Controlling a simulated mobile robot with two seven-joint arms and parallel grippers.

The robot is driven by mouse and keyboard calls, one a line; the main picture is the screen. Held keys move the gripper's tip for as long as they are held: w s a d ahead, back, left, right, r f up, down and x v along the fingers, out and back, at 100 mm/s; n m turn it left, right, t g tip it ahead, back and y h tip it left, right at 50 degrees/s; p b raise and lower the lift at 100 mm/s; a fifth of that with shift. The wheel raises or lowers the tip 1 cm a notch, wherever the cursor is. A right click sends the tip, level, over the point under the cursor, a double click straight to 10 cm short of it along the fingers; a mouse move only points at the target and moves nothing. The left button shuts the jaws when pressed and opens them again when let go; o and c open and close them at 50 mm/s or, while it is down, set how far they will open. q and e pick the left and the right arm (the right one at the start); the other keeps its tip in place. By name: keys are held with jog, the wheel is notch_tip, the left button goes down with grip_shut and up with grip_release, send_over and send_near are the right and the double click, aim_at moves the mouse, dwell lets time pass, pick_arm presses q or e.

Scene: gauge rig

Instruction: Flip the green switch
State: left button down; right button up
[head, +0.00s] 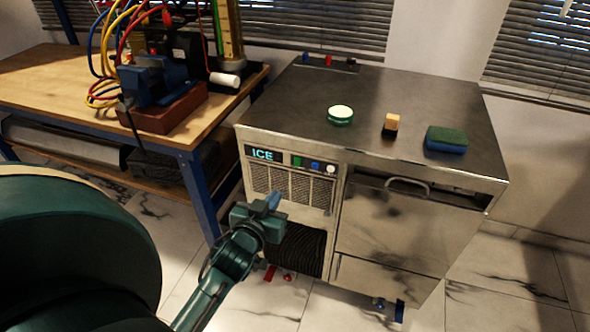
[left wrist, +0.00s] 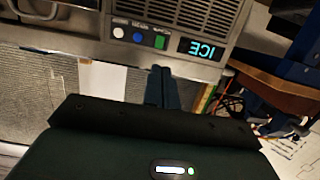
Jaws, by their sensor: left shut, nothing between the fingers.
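The green switch (head: 297,161) is on the front panel of the steel ice machine, just right of the lit ICE display (head: 263,154). In the left wrist view, which shows the panel upside down, the green switch (left wrist: 160,42) lies above my fingertips. My left gripper (head: 273,200) is shut and empty, in front of the machine and lower than the switch in the head view. Its closed fingers (left wrist: 161,74) point toward the panel; a gap to the switch shows in the picture. My right gripper is not in view.
A blue button (head: 315,165) and a white button (head: 331,169) sit right of the green switch. A vent grille (head: 290,187) is below. A round green-rimmed tin (head: 340,115) and a sponge (head: 446,140) are on top. A wooden bench (head: 50,75) stands left.

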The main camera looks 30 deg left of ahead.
pick_arm(q)
jog(key=b, duration=0.1)
send_near(297, 164)
jog(key=x, duration=0.5)
jog(key=shift+w, duration=0.15)
jog(key=shift+x, duration=0.8)
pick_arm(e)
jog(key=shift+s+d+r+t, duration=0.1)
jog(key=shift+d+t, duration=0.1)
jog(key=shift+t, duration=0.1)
